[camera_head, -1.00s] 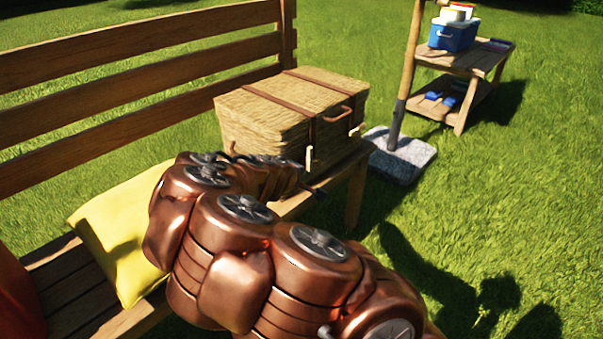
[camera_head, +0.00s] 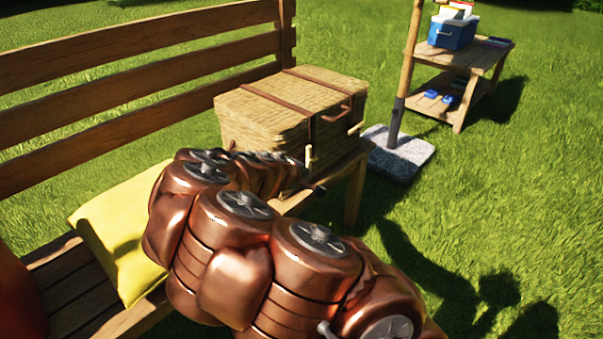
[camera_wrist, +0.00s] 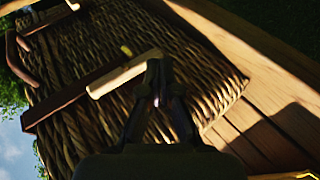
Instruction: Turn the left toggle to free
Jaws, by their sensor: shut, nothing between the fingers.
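The wicker basket (camera_head: 255,115) sits closed on the bench, with two brown straps over its lid. The left toggle (camera_head: 308,156) is a pale wooden bar at the front end of the left strap, standing about upright in the head view. In the head view my arm hides the basket's lower front, and the gripper is mostly hidden.
The right toggle (camera_head: 355,128) and a carry handle (camera_head: 336,115) are on the basket's front. A yellow cushion (camera_head: 115,235) lies on the bench (camera_head: 90,300). A post on a stone base (camera_head: 400,155) stands right of the bench. The grass at right is open.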

